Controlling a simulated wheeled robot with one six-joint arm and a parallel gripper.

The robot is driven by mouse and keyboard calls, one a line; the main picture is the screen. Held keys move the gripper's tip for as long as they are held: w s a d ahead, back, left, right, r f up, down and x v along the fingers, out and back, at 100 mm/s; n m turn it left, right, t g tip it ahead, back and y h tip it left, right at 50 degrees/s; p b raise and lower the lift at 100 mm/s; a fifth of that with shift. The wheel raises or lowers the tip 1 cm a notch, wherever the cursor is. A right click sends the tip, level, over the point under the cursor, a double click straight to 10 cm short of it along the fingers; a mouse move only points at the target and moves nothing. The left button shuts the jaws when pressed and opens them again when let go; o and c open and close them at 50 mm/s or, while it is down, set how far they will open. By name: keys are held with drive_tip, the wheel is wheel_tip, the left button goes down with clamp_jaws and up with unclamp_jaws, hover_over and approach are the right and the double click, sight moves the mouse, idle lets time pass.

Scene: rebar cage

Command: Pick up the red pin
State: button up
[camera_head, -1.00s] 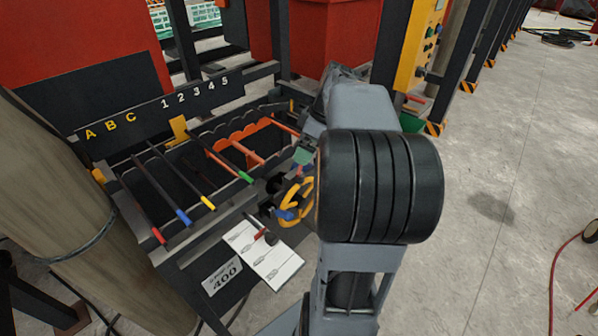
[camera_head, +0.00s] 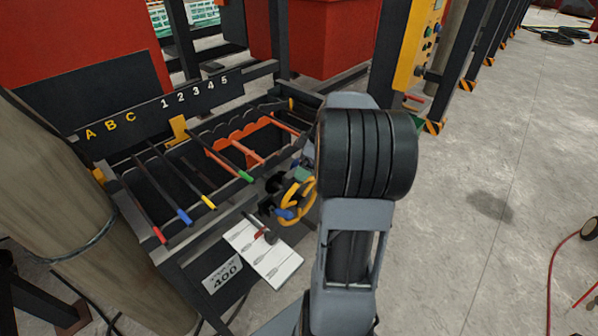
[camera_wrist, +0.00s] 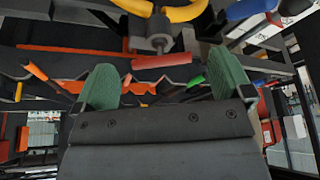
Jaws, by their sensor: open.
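A small red pin (camera_head: 261,233) shows in the head view beside a dark round part, over the top edge of the white sheet. In the wrist view a short red rod (camera_wrist: 161,61) lies across the picture below a grey roller; I cannot tell for sure that it is the same pin. My gripper (camera_wrist: 165,79) is open, its two green fingers wide apart with nothing held between them. The red rod appears beyond the fingertips, roughly between them. In the head view my arm hides most of the gripper; a bit of green shows beside the yellow handles.
Yellow handles (camera_head: 296,198) with a blue part stand close to my gripper. Rods with coloured ends lie across the rack (camera_head: 200,219) at the left. A white sheet (camera_head: 264,256) lies at its front. Open concrete floor (camera_head: 490,230) is at the right.

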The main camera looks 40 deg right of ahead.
drive_tip(key=shift+x, duration=1.9)
drive_tip(key=shift+w+a, duration=0.1)
drive_tip(key=shift+w, duration=0.05)
drive_tip(key=c, duration=1.1)
